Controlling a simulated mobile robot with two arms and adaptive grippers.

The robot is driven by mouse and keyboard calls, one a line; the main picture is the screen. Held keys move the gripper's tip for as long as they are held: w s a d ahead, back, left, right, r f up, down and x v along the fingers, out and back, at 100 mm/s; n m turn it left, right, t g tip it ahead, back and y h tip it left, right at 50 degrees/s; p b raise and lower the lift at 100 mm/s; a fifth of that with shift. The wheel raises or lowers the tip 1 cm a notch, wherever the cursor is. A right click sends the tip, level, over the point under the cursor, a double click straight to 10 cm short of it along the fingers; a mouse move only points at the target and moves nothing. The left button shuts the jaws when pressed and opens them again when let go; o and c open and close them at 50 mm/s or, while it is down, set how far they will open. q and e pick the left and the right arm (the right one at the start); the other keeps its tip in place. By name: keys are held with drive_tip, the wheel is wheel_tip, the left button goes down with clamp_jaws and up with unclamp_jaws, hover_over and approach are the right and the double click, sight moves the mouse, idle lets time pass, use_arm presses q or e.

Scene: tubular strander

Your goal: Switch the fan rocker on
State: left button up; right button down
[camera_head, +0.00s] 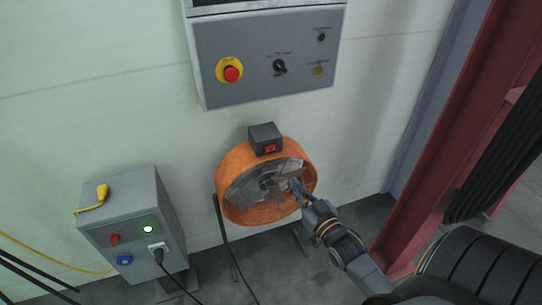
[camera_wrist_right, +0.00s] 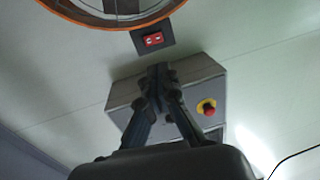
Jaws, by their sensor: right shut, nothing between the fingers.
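The fan (camera_head: 226,176) is an orange drum on a dark stand, in the middle of the head view. A small dark box (camera_head: 264,133) on its top rim carries the red fan rocker (camera_head: 270,149). My right gripper (camera_head: 296,187) is shut and empty. In the head view it overlaps the right part of the fan's face, below and right of the rocker. In the right wrist view the rocker (camera_wrist_right: 152,39) shows beyond the shut fingertips (camera_wrist_right: 158,72), apart from them in the picture. I cannot tell the rocker's position. My left gripper is not in view.
A grey control panel (camera_head: 240,80) with a red emergency stop (camera_head: 232,74) hangs above the fan. A grey power box (camera_head: 130,200) with a lit green lamp and a plugged cable stands at left. A red steel column (camera_head: 450,130) rises at right.

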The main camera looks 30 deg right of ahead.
sight(267, 151)
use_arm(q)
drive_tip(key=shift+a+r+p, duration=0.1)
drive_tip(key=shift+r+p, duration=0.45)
use_arm(e)
drive_tip(key=w, duration=0.4)
drive_tip(key=w+d, duration=0.1)
drive_tip(key=w, duration=0.9)
drive_tip(key=shift+d, duration=0.2)
drive_tip(key=shift+w, duration=0.2)
drive_tip(key=shift+a, duration=0.1)
